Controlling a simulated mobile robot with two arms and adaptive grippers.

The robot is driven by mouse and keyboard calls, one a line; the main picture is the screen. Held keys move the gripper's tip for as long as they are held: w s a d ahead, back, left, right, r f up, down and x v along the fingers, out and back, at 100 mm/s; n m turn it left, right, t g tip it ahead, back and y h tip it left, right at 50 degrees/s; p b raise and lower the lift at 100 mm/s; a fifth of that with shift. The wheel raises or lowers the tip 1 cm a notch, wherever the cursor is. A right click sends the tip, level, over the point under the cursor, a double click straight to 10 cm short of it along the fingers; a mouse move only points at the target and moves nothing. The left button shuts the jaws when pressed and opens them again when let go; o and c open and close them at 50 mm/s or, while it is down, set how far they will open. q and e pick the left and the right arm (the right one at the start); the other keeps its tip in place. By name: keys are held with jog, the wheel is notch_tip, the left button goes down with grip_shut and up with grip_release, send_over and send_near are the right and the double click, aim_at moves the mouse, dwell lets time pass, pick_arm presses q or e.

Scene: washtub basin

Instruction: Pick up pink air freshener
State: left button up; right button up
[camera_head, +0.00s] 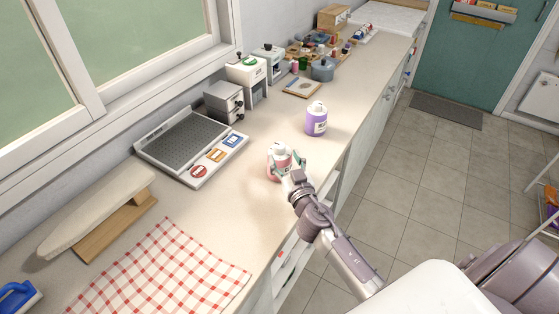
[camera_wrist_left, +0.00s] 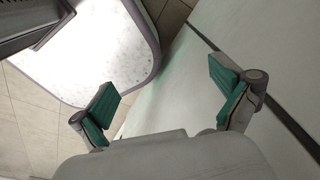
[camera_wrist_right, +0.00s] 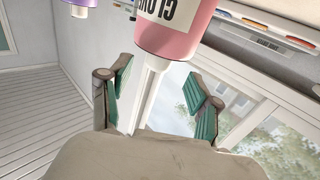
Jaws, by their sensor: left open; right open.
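The pink air freshener (camera_head: 281,156), a bottle with a white top and a label, stands upright on the counter in the head view. My right gripper (camera_head: 285,169) is at it, low on the bottle, with green finger pads open on either side. In the right wrist view the pink bottle (camera_wrist_right: 178,38) shows just ahead of the open fingertips (camera_wrist_right: 159,80); I cannot tell whether a pad touches it. My left gripper (camera_wrist_left: 165,86) is open and empty in the left wrist view, away from the counter top, and out of the head view.
A purple bottle (camera_head: 316,120) stands behind the pink one. A grey tray with coloured cards (camera_head: 186,142) lies to the left, and a checked cloth (camera_head: 165,275) lies in front. An ironing board (camera_head: 100,205) sits by the window. The counter's edge is close on the right.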

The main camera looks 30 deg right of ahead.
aim_at(282, 149)
jog(key=shift+w, duration=0.3)
jog(key=w, duration=0.1)
jog(key=w+p, duration=0.1)
jog(key=w+d, duration=0.1)
jog(key=w, duration=0.1)
jog(key=shift+r+p, duration=0.4)
jog(key=shift+w+f, duration=0.15)
jog(key=shift+w, duration=0.3)
pick_arm(q)
jog(key=shift+w+d+r, duration=0.2)
jog(key=shift+w+r, duration=0.7)
jog(key=shift+s, duration=0.1)
pick_arm(e)
jog(key=shift+s, duration=0.1)
jog(key=shift+c, duration=0.3)
jog(key=shift+c, duration=1.3)
pick_arm(q)
jog(key=shift+s, duration=0.25)
pick_arm(e)
grip_shut()
